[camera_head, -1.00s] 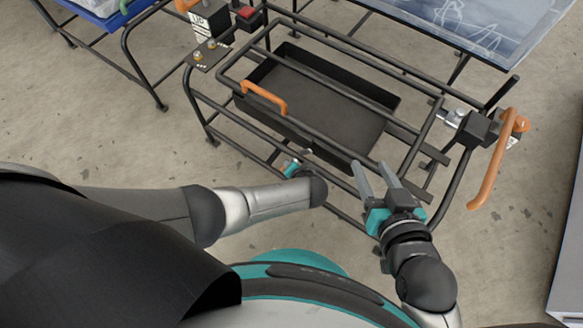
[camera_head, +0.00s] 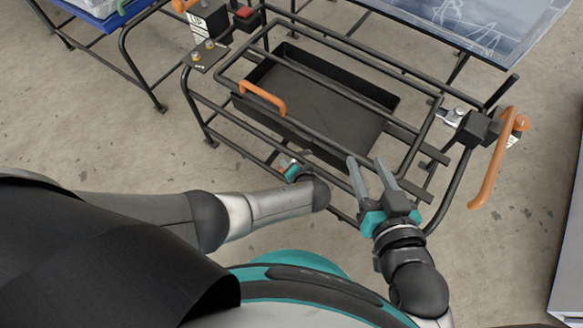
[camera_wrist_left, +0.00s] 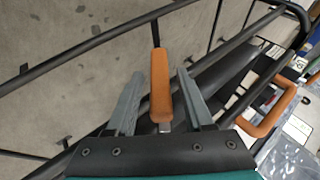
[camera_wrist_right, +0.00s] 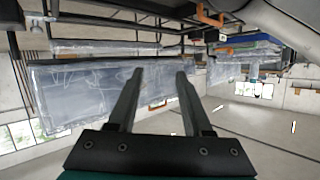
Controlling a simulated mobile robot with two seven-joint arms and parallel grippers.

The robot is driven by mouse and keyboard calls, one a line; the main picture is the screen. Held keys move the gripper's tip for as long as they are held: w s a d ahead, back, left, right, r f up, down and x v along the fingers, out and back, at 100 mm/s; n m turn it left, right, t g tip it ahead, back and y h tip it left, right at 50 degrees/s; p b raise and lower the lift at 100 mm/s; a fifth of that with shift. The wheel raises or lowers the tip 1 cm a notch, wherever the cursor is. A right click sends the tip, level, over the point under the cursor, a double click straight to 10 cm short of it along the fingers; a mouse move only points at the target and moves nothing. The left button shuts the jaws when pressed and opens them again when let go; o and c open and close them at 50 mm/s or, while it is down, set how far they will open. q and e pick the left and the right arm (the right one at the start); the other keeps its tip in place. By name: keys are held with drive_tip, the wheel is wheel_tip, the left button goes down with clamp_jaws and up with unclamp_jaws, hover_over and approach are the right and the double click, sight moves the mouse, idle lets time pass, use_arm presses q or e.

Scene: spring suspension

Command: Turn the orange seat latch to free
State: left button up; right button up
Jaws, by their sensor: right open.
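An orange lever, seemingly the seat latch (camera_wrist_left: 160,85), stands between the two fingers of my left gripper (camera_wrist_left: 160,105) in the left wrist view. The fingers are apart, with a gap on each side of the lever. In the head view my left gripper (camera_head: 294,168) is small and partly hidden by its wrist, at the near rail of the black seat frame (camera_head: 215,122). My right gripper (camera_head: 368,180) is open and empty, above the frame's near right corner. The right wrist view shows nothing between its fingers (camera_wrist_right: 157,75).
An orange loop handle (camera_head: 263,97) sits on the frame by the black tray (camera_head: 330,100). A long orange lever (camera_head: 492,170) stands at the right end. A plastic-wrapped panel (camera_head: 470,25) is at the back.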

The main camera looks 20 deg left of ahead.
use_arm(q)
drive_tip(key=shift+o, duration=0.3)
drive_tip(key=shift+r, duration=0.1)
drive_tip(key=shift+s+d+r, duration=0.1)
drive_tip(key=shift+s+d+r+p, duration=0.3)
drive_tip(key=shift+r+p, duration=0.2)
drive_tip(key=shift+p, duration=0.15)
use_arm(e)
drive_tip(key=s+d+f+g+h+p, duration=0.1)
drive_tip(key=s+d+g+h+p, duration=0.3)
drive_tip(key=s+d+g, duration=0.35)
use_arm(q)
drive_tip(key=p+v, duration=0.4)
drive_tip(key=v, duration=0.9)
drive_tip(key=shift+s+r+p, duration=0.15)
drive_tip(key=shift+r+p, duration=0.05)
drive_tip(key=shift+p, duration=0.1)
use_arm(e)
wheel_tip(320, 180, down, 10)
drive_tip(key=d+g, duration=0.2)
drive_tip(key=shift+h, duration=0.3)
